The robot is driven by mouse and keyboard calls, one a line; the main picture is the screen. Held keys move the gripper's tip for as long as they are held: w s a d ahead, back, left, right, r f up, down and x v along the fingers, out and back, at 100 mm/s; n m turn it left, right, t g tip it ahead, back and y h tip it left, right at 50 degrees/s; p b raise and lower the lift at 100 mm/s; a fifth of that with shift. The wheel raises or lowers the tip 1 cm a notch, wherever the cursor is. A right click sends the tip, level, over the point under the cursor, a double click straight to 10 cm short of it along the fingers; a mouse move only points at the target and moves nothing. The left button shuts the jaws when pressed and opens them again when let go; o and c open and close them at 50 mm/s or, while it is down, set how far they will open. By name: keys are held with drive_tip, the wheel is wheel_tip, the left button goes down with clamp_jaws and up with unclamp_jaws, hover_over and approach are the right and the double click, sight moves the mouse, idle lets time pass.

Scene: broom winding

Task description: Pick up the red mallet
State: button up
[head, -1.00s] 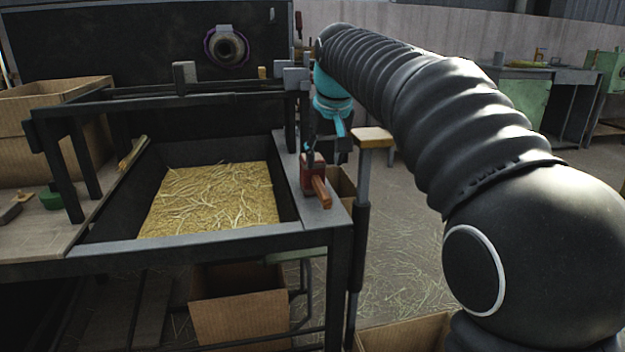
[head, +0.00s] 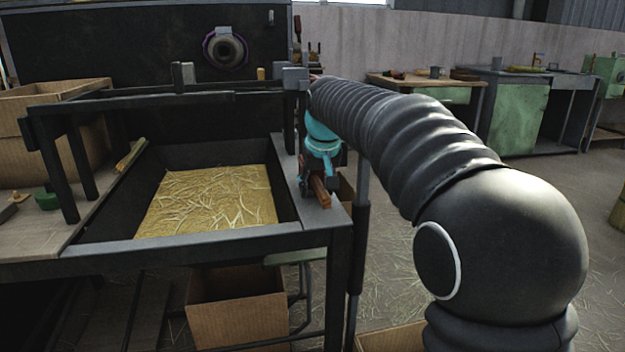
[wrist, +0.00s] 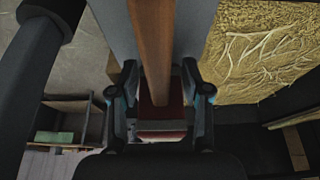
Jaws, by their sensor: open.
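The red mallet lies on the grey right-hand ledge of the bench, its wooden handle (head: 320,192) pointing toward the front. In the head view its red head is mostly hidden by my gripper (head: 309,183). In the wrist view the brown handle runs down from the top edge to the red mallet head (wrist: 161,118). My gripper (wrist: 160,70) is open, with one finger on each side of the mallet, close around the handle near the head. I cannot tell whether a finger touches it.
A sunken tray of straw (head: 205,200) lies left of the ledge; its dark frame and crossbar stand close by. A post (head: 358,250) stands at the ledge's right. Cardboard boxes (head: 238,310) sit below. Workbenches (head: 520,110) stand at the back right.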

sight(316, 178)
clamp_jaws()
drive_tip(key=shift+r, duration=0.1)
drive_tip(key=shift+r+p, duration=0.55)
drive_tip(key=shift+r, duration=1.1)
drive_tip(key=shift+s+r, duration=0.15)
drive_tip(key=shift+s, duration=0.05)
drive_tip(key=s+d, duration=0.1)
drive_tip(key=s, duration=0.7)
drive_tip(key=s+d+b, duration=0.1)
drive_tip(key=s+d, duration=0.1)
drive_tip(key=s, duration=0.7)
drive_tip(key=shift+s+d, duration=0.15)
drive_tip(key=shift+d, duration=0.15)
